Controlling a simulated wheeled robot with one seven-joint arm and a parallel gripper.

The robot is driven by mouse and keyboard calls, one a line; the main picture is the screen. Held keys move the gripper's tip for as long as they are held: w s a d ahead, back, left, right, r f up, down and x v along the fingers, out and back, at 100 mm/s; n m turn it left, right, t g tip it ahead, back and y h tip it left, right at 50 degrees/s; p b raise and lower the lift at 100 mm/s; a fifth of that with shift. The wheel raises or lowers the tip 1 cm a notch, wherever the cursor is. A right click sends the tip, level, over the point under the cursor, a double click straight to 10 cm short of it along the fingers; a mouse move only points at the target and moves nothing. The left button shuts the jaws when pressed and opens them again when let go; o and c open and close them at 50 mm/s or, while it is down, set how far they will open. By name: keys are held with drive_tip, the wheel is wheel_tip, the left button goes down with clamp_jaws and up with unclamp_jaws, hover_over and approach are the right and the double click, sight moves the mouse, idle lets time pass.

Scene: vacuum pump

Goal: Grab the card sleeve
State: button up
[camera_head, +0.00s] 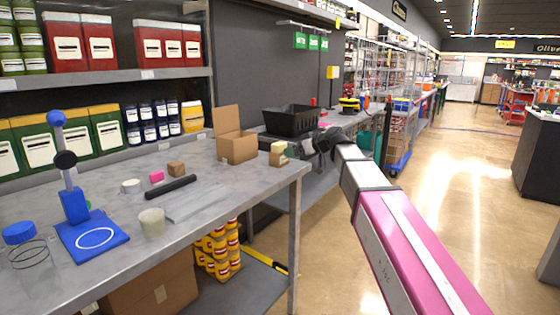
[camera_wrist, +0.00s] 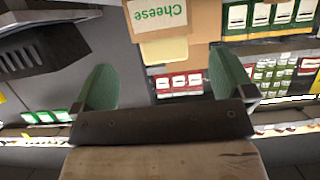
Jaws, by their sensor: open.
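A thin, clear flat piece (camera_head: 195,203) lies on the grey workbench (camera_head: 240,187), beside a black cylinder. It may be the card sleeve, but I cannot tell for sure. My gripper (camera_head: 308,147) is at the bench's right end, well to the right of that piece. The same block (camera_head: 276,160) stands near the bench's right edge.
An open cardboard box (camera_head: 238,147) and a black crate (camera_head: 290,121) stand behind the cheese block. Shelves with tins (camera_head: 160,45) line the back. Open floor lies right.

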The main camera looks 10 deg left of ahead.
sight(281, 152)
drive_tip(key=x, duration=0.8)
drive_tip(key=shift+a, duration=0.15)
drive_tip(key=c, duration=0.8)
